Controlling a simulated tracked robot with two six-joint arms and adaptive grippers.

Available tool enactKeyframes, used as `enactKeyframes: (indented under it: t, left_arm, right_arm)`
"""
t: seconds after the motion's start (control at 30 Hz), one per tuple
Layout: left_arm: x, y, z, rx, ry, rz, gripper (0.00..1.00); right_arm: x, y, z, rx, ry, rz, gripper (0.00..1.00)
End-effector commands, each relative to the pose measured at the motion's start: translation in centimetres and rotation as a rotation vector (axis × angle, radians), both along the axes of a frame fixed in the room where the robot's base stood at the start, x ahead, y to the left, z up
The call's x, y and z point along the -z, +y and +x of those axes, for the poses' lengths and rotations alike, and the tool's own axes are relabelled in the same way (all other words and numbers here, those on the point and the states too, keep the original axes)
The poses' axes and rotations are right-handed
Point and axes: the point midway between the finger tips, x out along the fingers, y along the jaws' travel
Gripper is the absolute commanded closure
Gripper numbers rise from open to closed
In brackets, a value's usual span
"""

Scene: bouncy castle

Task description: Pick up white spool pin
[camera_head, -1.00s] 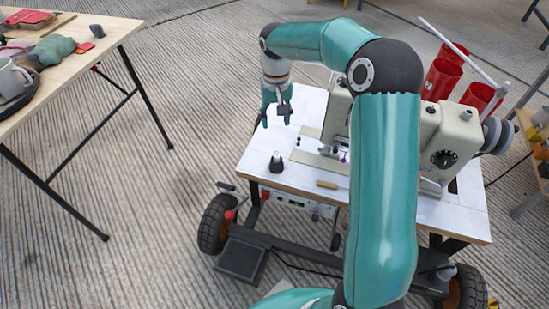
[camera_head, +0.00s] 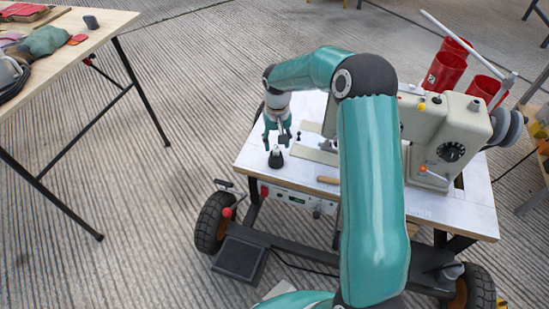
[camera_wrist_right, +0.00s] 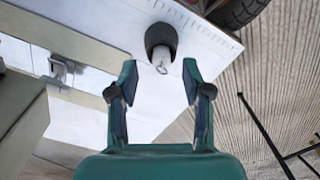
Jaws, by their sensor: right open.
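The white spool pin (camera_wrist_right: 162,57) stands in a dark round base (camera_wrist_right: 160,35) near the edge of the white sewing table. In the head view the dark base (camera_head: 276,160) shows at the table's left side, with only a small light tip on top. My right gripper (camera_head: 276,146) is open above and just behind it. In the right wrist view my open fingers (camera_wrist_right: 159,76) point toward the pin, which lies just beyond the fingertips, roughly centred between them. Nothing is held. My left gripper is not in view.
A cream sewing machine (camera_head: 448,140) stands on the white table (camera_head: 245,160) to the right. A wooden-handled tool (camera_head: 327,180) lies near the front edge. Red cups (camera_head: 445,72) stand behind the machine. Another table (camera_head: 95,40) with clutter is at the left.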

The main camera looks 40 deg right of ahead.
Motion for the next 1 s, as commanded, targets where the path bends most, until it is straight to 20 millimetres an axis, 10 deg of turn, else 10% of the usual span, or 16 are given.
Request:
enactKeyframes:
  t: [1.0]
  left_arm:
    - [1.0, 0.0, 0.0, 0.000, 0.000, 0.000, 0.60]
  right_arm:
    - [2.6, 0.1, 0.0, -0.002, 0.000, 0.000, 0.51]
